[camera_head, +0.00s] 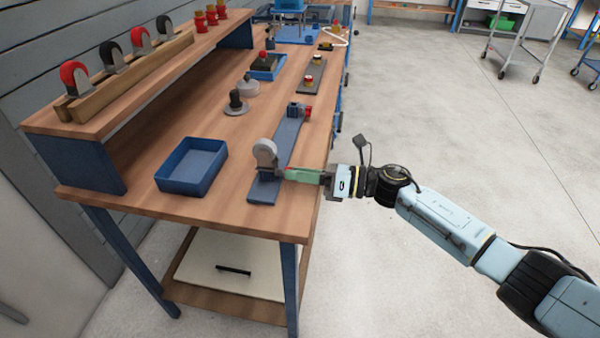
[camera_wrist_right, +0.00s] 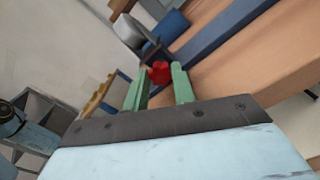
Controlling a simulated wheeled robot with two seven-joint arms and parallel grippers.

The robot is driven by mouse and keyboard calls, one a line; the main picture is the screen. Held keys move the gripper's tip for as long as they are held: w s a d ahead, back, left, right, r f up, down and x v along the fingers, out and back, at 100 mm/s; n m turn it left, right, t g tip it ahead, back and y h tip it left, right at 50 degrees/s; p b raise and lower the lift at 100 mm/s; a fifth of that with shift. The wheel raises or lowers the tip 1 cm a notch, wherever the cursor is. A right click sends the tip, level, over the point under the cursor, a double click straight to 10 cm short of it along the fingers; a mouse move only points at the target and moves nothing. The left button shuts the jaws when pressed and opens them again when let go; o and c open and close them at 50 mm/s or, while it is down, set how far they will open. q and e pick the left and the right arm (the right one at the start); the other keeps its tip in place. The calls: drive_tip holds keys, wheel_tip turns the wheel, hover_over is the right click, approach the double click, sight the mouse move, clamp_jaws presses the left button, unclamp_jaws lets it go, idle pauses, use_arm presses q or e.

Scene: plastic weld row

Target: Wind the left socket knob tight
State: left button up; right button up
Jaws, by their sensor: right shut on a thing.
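A blue-grey bar (camera_head: 289,140) lies along the bench's front edge. At its near end a pale grey wheel (camera_head: 265,150) stands upright. At its far end a dark socket block (camera_head: 295,110) carries a red knob (camera_head: 308,112). My right gripper (camera_head: 288,174), with green fingers, reaches in at the near end beside the wheel. In the wrist view the red left socket knob (camera_wrist_right: 159,73) sits between the fingertips of the right gripper (camera_wrist_right: 158,78), which is shut on it. In the head view the fingers hide this knob. My left gripper is not in view.
An empty blue tray (camera_head: 192,166) stands left of the bar. A dark-based piece (camera_head: 236,103) stands behind the bar. The bench's near left surface is clear.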

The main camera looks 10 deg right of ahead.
drive_tip(key=o, duration=0.9)
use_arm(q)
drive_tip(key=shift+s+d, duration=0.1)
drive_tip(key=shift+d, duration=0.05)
use_arm(e)
drive_tip(key=shift+o, duration=0.5)
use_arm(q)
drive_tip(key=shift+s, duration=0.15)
use_arm(e)
drive_tip(key=shift+d, duration=0.1)
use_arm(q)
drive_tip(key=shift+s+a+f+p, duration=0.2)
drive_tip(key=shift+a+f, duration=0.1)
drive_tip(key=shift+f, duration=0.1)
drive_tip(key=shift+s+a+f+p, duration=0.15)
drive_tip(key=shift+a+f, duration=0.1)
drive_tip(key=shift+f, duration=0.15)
use_arm(e)
drive_tip(key=v, duration=1.3)
drive_tip(key=shift+d, duration=0.1)
